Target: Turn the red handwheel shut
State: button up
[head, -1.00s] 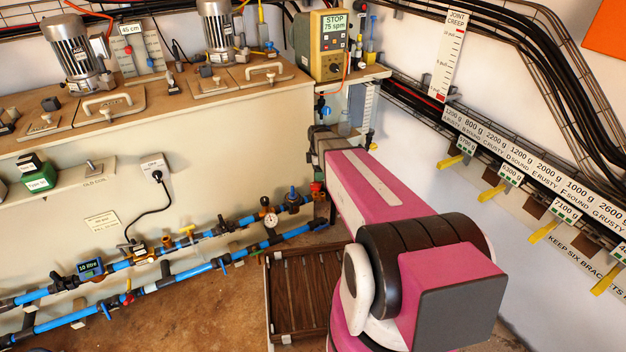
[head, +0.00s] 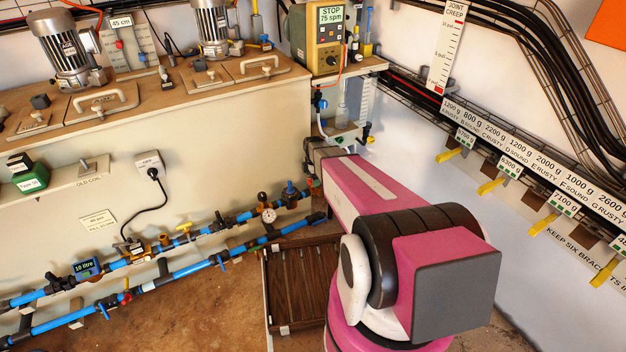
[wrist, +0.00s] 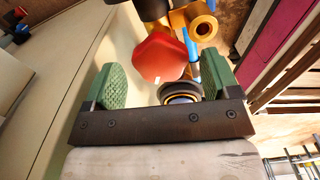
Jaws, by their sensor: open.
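The red handwheel (wrist: 160,57) shows in the wrist view as a faceted red knob, just beyond and between the two green fingertip pads. My gripper (wrist: 164,82) is open, with a pad on either side of the line to the handwheel. I cannot tell whether either pad touches it. In the head view my pink arm reaches away to the pipe end by the back corner. The gripper and the handwheel there are hidden or too small to make out.
A brass fitting (wrist: 203,25) and a dark ringed part (wrist: 182,94) sit close to the handwheel. Blue pipes (head: 200,262) with a gauge (head: 268,215) run along the tank wall. A brown slatted crate (head: 265,300) stands on the floor below my arm.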

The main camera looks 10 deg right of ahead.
jog(key=shift+f, duration=0.6)
jog(key=c, duration=0.9)
